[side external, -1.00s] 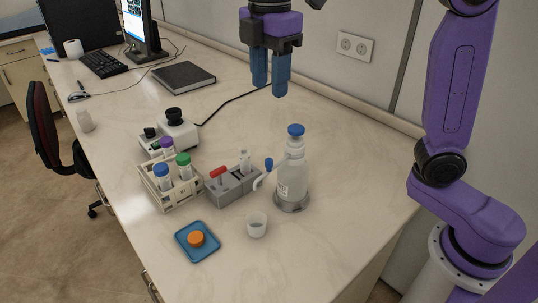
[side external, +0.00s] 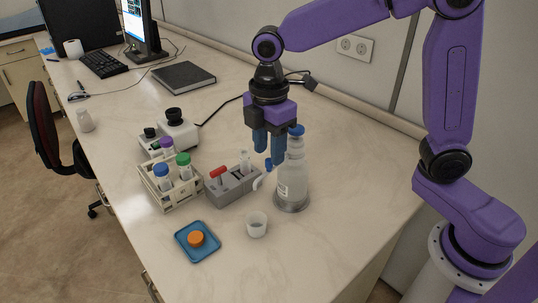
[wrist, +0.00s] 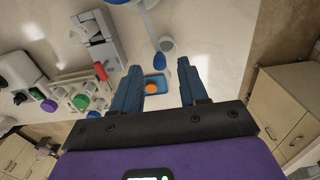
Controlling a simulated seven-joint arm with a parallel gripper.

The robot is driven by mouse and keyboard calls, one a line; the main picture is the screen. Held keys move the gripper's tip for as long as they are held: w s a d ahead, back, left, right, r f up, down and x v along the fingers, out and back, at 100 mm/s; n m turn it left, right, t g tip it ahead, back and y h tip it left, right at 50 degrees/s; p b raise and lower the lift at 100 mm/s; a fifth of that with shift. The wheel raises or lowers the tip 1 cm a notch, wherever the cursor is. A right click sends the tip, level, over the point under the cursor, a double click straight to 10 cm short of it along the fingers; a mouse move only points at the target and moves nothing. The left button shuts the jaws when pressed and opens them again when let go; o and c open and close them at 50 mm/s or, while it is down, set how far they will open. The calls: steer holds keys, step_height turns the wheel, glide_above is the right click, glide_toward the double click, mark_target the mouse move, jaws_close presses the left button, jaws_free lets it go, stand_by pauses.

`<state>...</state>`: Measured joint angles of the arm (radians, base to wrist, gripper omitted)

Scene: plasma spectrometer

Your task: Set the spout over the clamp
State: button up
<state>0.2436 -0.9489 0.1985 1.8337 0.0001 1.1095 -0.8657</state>
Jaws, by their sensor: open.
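The spout is a thin white bent tube (side external: 259,183) at the left side of a clear bottle with a blue cap (side external: 292,180). The spout carries a blue grip piece (side external: 268,164), which shows in the wrist view (wrist: 158,61) between my fingertips. The clamp is a grey block with a red lever (side external: 232,186), just left of the spout; it also shows in the wrist view (wrist: 104,50). My gripper (side external: 268,157) is open, pointing down, just above the blue grip piece and close to the bottle. Contact with the grip cannot be told.
A white cup (side external: 257,225) stands in front of the bottle. A blue tray (side external: 187,249) with an orange cap lies nearer the front. A tube rack (side external: 170,187) and a white instrument (side external: 177,132) stand to the left. The table's right side is clear.

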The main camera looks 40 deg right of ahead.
steer(key=shift+f, duration=1.35)
jaws_close()
steer(key=shift+w, duration=0.1)
steer(key=w+d+m, duration=0.5)
steer(key=w+m, duration=0.4)
steer(key=m, duration=0.6)
steer(key=shift+w+d, duration=0.15)
steer(key=shift+w, duration=0.2)
steer(key=shift+d+r, duration=0.1)
